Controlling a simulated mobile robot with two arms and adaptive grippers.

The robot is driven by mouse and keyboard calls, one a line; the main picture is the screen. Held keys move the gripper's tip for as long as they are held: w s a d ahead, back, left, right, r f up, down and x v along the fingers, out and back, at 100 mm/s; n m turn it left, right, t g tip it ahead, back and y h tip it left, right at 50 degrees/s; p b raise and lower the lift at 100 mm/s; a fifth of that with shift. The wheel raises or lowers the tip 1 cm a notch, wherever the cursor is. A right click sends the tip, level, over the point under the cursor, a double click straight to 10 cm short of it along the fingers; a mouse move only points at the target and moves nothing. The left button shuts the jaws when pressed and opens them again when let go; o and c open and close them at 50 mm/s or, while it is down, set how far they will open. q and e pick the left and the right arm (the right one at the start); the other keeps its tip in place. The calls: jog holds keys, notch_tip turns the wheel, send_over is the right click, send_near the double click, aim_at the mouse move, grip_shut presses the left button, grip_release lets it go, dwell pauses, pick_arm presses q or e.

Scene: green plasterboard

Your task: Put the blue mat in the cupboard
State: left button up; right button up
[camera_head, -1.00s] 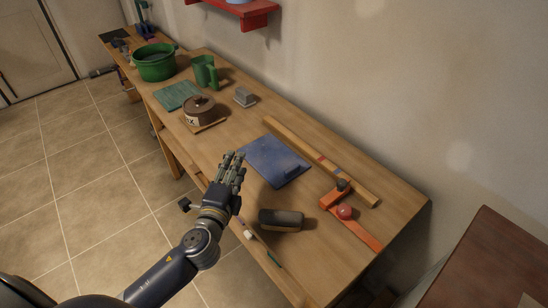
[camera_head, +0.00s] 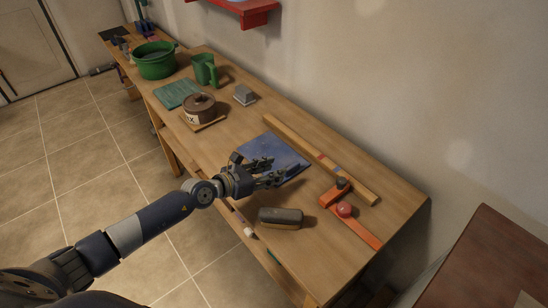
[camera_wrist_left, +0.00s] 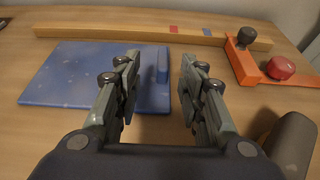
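The blue mat (camera_head: 283,146) lies flat on the wooden workbench, with a raised blue block-like part near its right edge. It also shows in the left wrist view (camera_wrist_left: 75,75), mostly to the left of the fingers. My left gripper (camera_head: 268,173) is over the mat's near right part in the head view. In the left wrist view its two fingers (camera_wrist_left: 160,90) are apart with nothing between them, near the raised part of the mat. I cannot tell whether a finger touches the mat. My right gripper is not in view. No cupboard is clearly recognisable.
A dark brush-like block (camera_head: 281,217) lies close to the gripper. A wooden bar (camera_head: 300,147) and an orange tool with a red knob (camera_head: 345,210) lie beyond. A brown round container (camera_head: 200,107), green pot (camera_head: 154,62) and green jug (camera_head: 204,70) stand farther left.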

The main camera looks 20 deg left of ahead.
aim_at(292, 166)
pick_arm(q)
jog(key=x, duration=0.6)
jog(key=shift+w+d+f+b, duration=0.15)
jog(key=shift+d+f+b, duration=0.2)
jog(key=shift+b, duration=0.05)
jog(key=shift+r, duration=0.1)
jog(key=shift+c, duration=1.4)
grip_shut()
